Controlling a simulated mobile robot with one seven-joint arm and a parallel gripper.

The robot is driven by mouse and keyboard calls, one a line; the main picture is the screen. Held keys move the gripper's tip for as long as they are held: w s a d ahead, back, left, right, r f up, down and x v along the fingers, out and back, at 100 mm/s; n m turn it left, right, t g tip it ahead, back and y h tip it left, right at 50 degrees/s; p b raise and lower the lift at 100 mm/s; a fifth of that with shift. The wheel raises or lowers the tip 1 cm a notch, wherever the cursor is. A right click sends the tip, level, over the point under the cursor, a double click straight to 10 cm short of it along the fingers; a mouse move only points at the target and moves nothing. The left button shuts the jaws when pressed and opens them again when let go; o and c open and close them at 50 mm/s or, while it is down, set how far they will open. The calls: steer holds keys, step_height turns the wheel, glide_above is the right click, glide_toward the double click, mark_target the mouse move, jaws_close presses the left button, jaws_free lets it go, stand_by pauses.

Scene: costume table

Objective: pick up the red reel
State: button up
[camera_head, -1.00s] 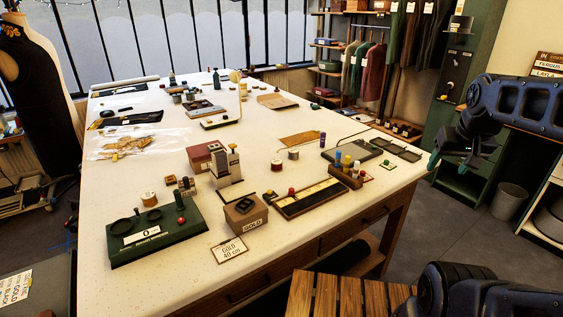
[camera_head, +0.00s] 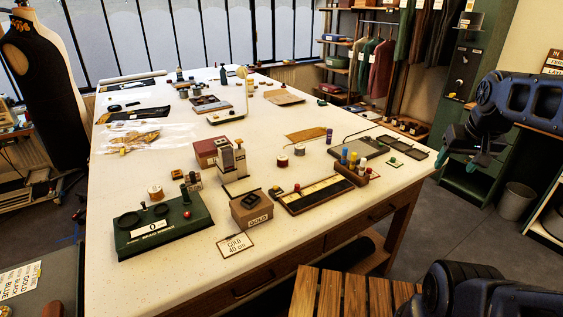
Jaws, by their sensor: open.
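A small reel with a red winding and pale ends (camera_head: 282,160) stands upright on the cream table (camera_head: 215,290), right of the middle. It is just left of a cream-coloured reel (camera_head: 299,149) and behind a long dark tray (camera_head: 318,193). My gripper (camera_head: 466,162) is at the right of the view, beyond the table's right edge, far from the reel. Its teal-tipped fingers are apart, with nothing seen between them.
A gold-labelled box (camera_head: 251,210), a green board with a red knob (camera_head: 155,232) and a block-like stand (camera_head: 232,165) are on the near table. Coloured tubes stand in a wooden rack (camera_head: 352,172). A slatted wooden surface (camera_head: 345,293) is in front.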

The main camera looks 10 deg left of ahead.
steer(key=shift+o, duration=1.4)
steer(key=w+a+r+n+g, duration=0.15)
steer(key=w+a, duration=0.25)
steer(key=w, duration=0.4)
steer(key=w+a+r, duration=0.3)
steer(key=w+a, duration=0.2)
steer(key=w, duration=0.2)
steer(key=n+g, duration=0.3)
glide_above(283, 157)
step_height(283, 157, down, 21)
steer(key=shift+a+f, duration=0.1)
steer(key=shift+f, duration=4.9)
steer(key=c, duration=1.1)
